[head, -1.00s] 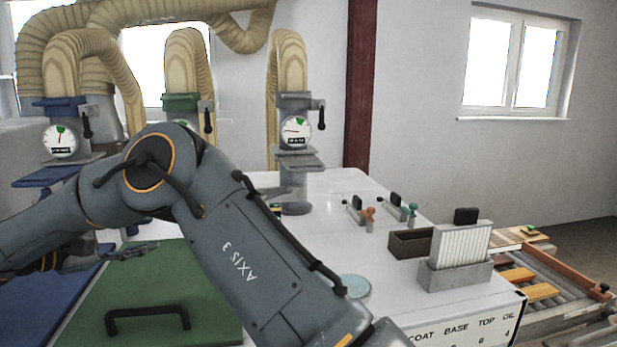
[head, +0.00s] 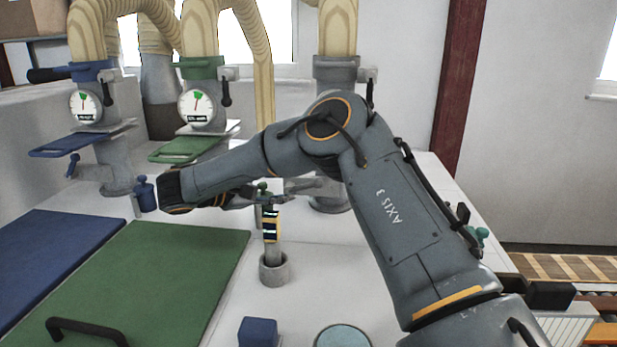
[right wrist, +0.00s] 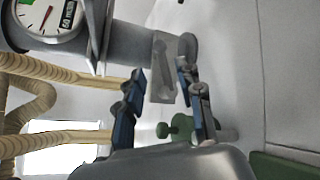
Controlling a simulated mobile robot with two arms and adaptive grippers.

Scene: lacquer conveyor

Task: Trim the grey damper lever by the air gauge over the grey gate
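The grey gate's column (head: 336,75) stands at the back, right of the blue and green ones. Its damper lever (head: 370,88), a grey bracket with a dark handle, shows just right of my elbow. My arm hides the grey gate's gauge in the head view. In the right wrist view the gauge (right wrist: 45,18) is turned sideways and cut off at the upper left, beside the grey gate plate (right wrist: 95,35); the lever is out of that view. My right gripper (head: 298,187) is low in front of the grey column, apart from the lever. Its blue fingers (right wrist: 162,75) are open and empty.
Blue (head: 85,105) and green (head: 196,106) gauges stand left. A green-handled fitting (right wrist: 180,128) shows near my fingers. A green lid (head: 150,285) covers the front left.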

